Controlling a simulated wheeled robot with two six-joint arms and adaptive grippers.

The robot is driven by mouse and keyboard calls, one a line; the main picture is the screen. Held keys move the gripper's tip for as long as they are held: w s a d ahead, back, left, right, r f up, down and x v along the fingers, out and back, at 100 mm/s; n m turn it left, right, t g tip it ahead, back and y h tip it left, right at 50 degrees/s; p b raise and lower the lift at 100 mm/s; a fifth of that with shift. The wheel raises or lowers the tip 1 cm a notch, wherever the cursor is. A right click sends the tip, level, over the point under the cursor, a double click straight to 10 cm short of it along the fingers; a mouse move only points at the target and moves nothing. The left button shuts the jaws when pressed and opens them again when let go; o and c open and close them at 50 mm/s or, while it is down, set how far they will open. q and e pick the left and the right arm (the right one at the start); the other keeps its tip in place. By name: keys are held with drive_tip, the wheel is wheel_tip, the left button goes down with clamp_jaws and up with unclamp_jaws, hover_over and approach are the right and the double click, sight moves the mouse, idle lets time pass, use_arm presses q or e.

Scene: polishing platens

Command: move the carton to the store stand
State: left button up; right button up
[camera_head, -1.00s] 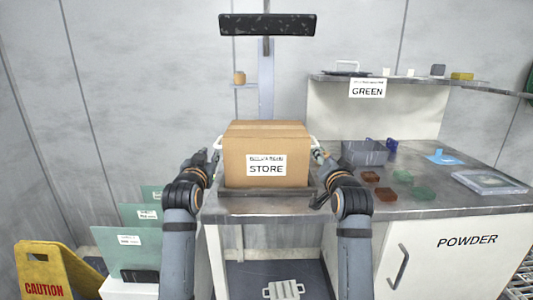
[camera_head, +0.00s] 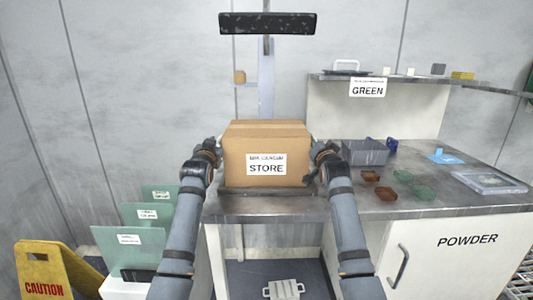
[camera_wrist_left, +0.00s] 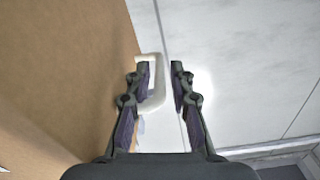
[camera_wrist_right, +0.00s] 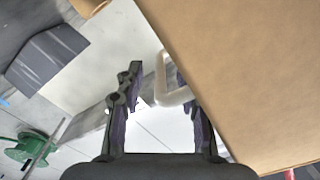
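The brown cardboard carton (camera_head: 265,160) stands upright at the left end of the metal worktop, with a white label reading STORE on its front. It has a white handle on each side, seen in the left wrist view (camera_wrist_left: 160,82) and the right wrist view (camera_wrist_right: 160,85). My left gripper (camera_head: 213,146) is at the carton's left side, open, its fingers on either side of the handle's outer bar. My right gripper (camera_head: 322,150) is at the right side, also open, with the handle bar between its fingers. The grippers hide both handles in the head view. I cannot pick out a store stand.
A grey bin (camera_head: 364,153), small red and green dishes (camera_head: 424,192) and a clear tray (camera_head: 490,182) lie on the worktop's right part. A shelf labelled GREEN (camera_head: 368,88) is behind. A yellow caution sign (camera_head: 45,270) and green panels (camera_head: 128,248) stand at lower left.

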drive_tip(key=shift+c, duration=0.2)
use_arm(q)
clamp_jaws()
use_arm(e)
drive_tip(key=c, duration=0.5)
clamp_jaws()
